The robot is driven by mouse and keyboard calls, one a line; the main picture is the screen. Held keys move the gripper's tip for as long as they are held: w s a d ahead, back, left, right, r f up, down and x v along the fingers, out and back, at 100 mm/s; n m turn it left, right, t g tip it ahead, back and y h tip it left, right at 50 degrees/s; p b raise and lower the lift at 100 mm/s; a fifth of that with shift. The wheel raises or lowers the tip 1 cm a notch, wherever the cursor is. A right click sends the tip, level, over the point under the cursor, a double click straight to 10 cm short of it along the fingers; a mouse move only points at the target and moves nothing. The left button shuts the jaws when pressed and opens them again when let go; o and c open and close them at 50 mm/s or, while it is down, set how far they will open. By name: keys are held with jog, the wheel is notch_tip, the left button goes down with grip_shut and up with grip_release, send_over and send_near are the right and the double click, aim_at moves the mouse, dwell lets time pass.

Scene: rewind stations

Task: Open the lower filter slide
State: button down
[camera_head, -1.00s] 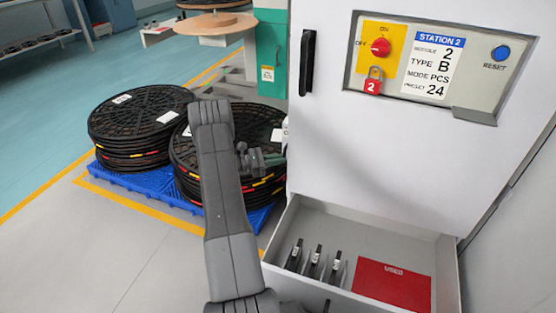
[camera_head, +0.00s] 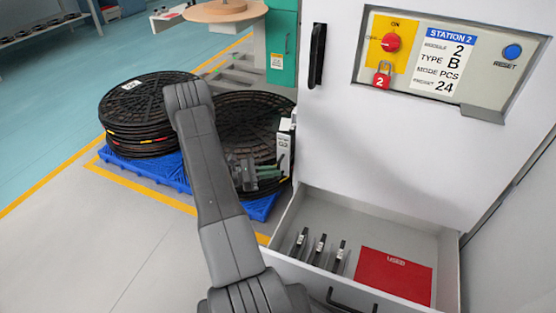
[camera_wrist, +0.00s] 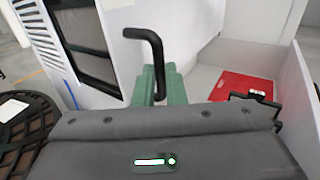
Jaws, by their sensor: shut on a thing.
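The filter slide (camera_head: 284,145) is a white piece with a printed label, standing out from the left side of the white cabinet (camera_head: 400,150). In the wrist view its white frame with a dark filter panel (camera_wrist: 82,32) shows at the upper left. My gripper (camera_head: 274,172) is beside it at the cabinet's left edge. In the wrist view my green fingers (camera_wrist: 160,85) are shut on the black bent handle (camera_wrist: 156,50). The fingers partly hide the handle's lower end. I cannot tell how far the slide is out.
An open drawer (camera_head: 445,270) at the cabinet's base holds three upright black pieces and a red section marked USED (camera_head: 395,275). Black reels (camera_head: 140,110) are stacked on blue pallets (camera_head: 150,172) at left. A padlock (camera_head: 382,75) hangs below the red switch (camera_head: 391,42).

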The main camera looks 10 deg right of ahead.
jog(key=s+a, duration=0.5)
jog(key=s, duration=0.2)
jog(key=shift+s+a+p, duration=0.15)
jog(key=shift+s+p, duration=0.2)
jog(key=shift+p, duration=0.05)
jog(key=c, duration=1.5)
grip_release()
jog(key=shift+a, duration=0.15)
jog(key=a+p, duration=0.2)
jog(key=a, duration=1.1)
jog(key=shift+a, duration=0.3)
jog(key=shift+d, duration=0.1)
jog(key=d+b, duration=0.2)
jog(key=d, duration=1.2)
jog(key=shift+w, duration=0.1)
